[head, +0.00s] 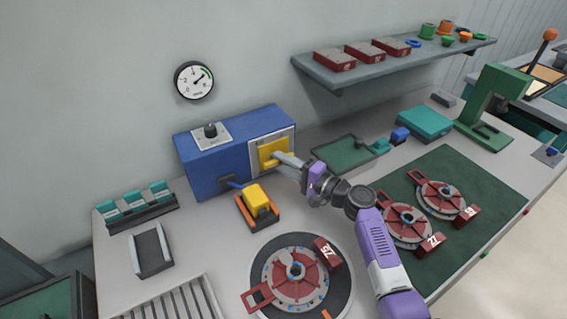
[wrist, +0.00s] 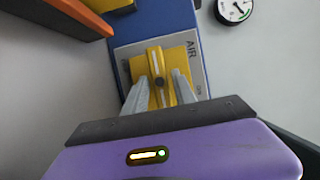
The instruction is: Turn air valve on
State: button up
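The air valve is a yellow handle (wrist: 157,62) on a yellow square plate (wrist: 185,55) marked AIR, on the front of a blue box (head: 215,172). In the wrist view the handle runs up and down the picture, with a dark pivot at its middle. My gripper (head: 281,158) reaches the valve from the right in the head view and partly hides it. In the wrist view its two grey fingers (wrist: 160,88) stand on either side of the handle. They are apart, with narrow gaps seeming to show beside the handle; contact is not clear.
A round gauge (head: 194,80) hangs on the wall above the box. A green tray (head: 345,152) lies to the right.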

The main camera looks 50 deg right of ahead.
grip_shut()
jog(key=shift+n, duration=0.3)
jog(key=shift+a+n+g, duration=0.1)
jog(key=shift+n+g, duration=0.5)
jog(key=shift+n, duration=0.6)
jog(key=n+g+h, duration=0.1)
jog(key=n, duration=0.2)
jog(key=shift+r+n+g+b, duration=0.15)
jog(key=shift+n+g+b, duration=0.15)
jog(key=shift+b, duration=0.1)
jog(key=n+h, duration=0.1)
jog(key=n, duration=0.1)
jog(key=n+g+h, duration=0.1)
jog(key=shift+a+r+n+g, duration=0.1)
jog(key=shift+a+n+g, duration=0.05)
jog(key=shift+n+g, duration=0.2)
jog(key=shift+n+g+h, duration=0.35)
jog(key=shift+n+h, duration=0.85)
jog(key=shift+n, duration=0.45)
